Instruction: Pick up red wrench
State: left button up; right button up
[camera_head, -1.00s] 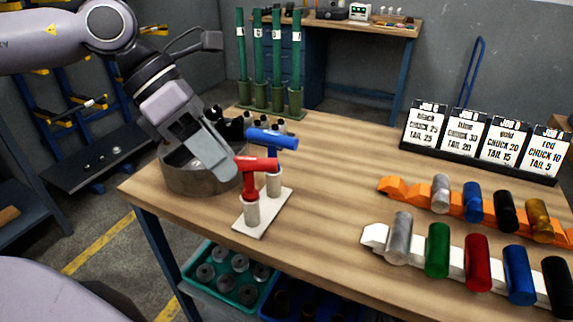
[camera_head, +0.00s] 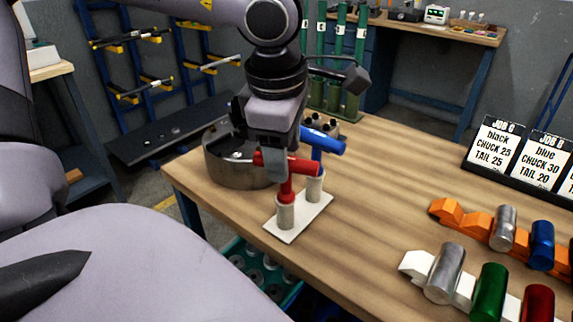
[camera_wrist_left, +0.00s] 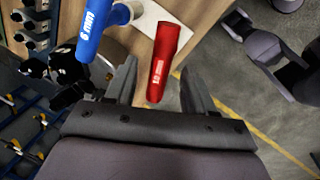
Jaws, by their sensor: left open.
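The red wrench (camera_head: 287,190) stands upright in a pale holder on a white base plate (camera_head: 300,228), its red crossbar on top. In the left wrist view the red wrench's bar (camera_wrist_left: 163,62) lies between the two fingers. My left gripper (camera_head: 276,168) is open, pointing down at the red wrench's crossbar, one finger in front of it. In the wrist view the left gripper's fingers (camera_wrist_left: 158,88) stand apart on both sides of the bar, with gaps. The blue wrench (camera_head: 321,142) stands just behind it in the same base. My right gripper is not in view.
Orange (camera_head: 447,212) and white (camera_head: 416,263) racks with coloured cylinders lie at the right. Black job cards (camera_head: 494,146) stand behind them. The table's middle is clear.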

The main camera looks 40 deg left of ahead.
pick_arm(q)
jog(key=shift+w+f, duration=0.1)
jog(key=shift+f, duration=0.45)
jog(key=shift+f+b, duration=0.25)
jog(key=shift+b, duration=0.3)
dwell(0.3)
grip_shut()
